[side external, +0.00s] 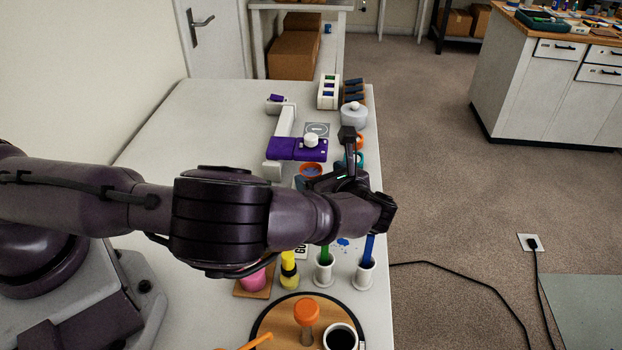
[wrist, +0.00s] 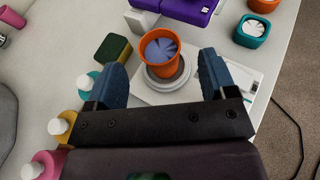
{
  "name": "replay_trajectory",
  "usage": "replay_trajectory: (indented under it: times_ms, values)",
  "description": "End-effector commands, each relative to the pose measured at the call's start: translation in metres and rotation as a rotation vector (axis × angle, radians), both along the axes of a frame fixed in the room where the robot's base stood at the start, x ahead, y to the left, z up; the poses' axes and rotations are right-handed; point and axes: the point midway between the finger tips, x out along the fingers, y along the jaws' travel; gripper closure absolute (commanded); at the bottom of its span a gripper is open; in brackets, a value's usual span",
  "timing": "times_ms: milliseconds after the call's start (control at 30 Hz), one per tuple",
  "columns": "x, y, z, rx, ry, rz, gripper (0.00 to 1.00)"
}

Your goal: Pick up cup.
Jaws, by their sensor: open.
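An orange cup (wrist: 160,50) with a pale blue, fan-patterned inside stands upright on a round grey plate (wrist: 166,78) in the wrist view. My gripper (wrist: 164,74) is open, with one blue-grey finger to each side of the cup and visible gaps between. Nothing is held. In the side view the orange cup (side external: 311,169) shows just beyond my gripper, its lower part hidden by the arm. A teal cup (wrist: 251,31) and another orange cup (wrist: 264,4) stand to the right in the wrist view.
A purple device (side external: 290,149) stands behind the cup. A round wooden tray (side external: 280,318) with a black-filled mug lies near the front.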

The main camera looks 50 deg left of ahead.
Motion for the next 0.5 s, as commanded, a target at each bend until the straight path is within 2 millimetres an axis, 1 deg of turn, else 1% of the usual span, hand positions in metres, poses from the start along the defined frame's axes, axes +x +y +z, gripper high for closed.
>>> replay_trajectory:
  times_ms: [33,200,333,500]
  values:
    - [0.001,0.011,-0.004,0.003,0.001,0.005,0.22]
    - [0.006,0.035,-0.013,0.002,0.001,0.002,0.22]
    - [0.008,0.043,-0.016,0.0,0.0,0.001,0.22]
    - [0.009,0.044,-0.016,-0.001,0.0,0.0,0.22]
